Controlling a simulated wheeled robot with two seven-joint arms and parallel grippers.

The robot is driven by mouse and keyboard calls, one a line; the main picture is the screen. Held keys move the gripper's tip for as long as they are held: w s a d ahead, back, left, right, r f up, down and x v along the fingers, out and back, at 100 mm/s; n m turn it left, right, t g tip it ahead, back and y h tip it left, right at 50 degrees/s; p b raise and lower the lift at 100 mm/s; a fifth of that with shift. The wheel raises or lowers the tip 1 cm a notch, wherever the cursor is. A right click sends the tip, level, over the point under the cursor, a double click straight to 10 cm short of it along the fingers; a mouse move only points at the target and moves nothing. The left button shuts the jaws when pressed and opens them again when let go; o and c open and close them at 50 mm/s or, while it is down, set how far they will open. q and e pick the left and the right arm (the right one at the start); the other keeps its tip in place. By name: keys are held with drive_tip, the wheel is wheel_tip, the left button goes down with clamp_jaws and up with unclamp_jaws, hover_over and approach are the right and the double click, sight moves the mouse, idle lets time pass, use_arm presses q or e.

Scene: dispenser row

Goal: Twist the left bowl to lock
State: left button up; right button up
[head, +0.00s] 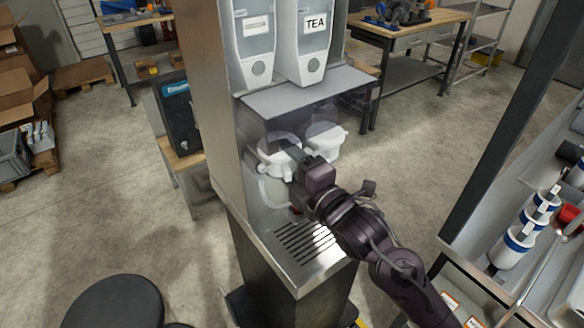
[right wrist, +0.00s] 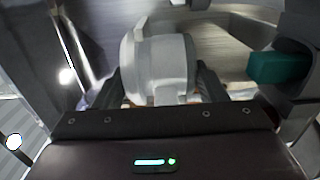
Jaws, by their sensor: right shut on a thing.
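The left bowl (head: 272,165) is white and hangs under the clear shelf of the dispenser, with a translucent round part above it. My right gripper (head: 294,174) comes in from the right and is shut on the left bowl. In the right wrist view a white rounded body, the left bowl (right wrist: 160,65), sits between the two dark fingers. The gripper and wrist hide part of the bowl in the head view. The right bowl (head: 327,146) is white and sits just to the right, behind my wrist. My left gripper is not in view.
Two hoppers stand above, one marked TEA (head: 315,40). A slotted drip tray (head: 308,240) lies below the bowls. The dispenser's metal side panel (head: 200,80) rises at the left. A rack with blue-and-white cylinders (head: 515,240) stands at the right.

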drive_tip(key=shift+f+h, duration=0.1)
drive_tip(key=shift+h, duration=0.2)
drive_tip(key=shift+s+m+t+h+b, duration=0.1)
drive_tip(key=shift+m+t+h+b, duration=0.2)
drive_tip(key=shift+m+b, duration=0.15)
drive_tip(key=shift+a+m+t+h+b, duration=0.25)
drive_tip(key=shift+m+t+h+b, duration=0.3)
drive_tip(key=shift+h+b, duration=0.25)
drive_tip(key=shift+s+m+h, duration=0.1)
drive_tip(key=shift+m+h, duration=0.2)
drive_tip(key=shift+a+t+h, duration=0.1)
drive_tip(key=shift+t+h, duration=0.15)
drive_tip(key=shift+h, duration=0.15)
drive_tip(key=shift+m, duration=0.3)
drive_tip(key=o, duration=1.1)
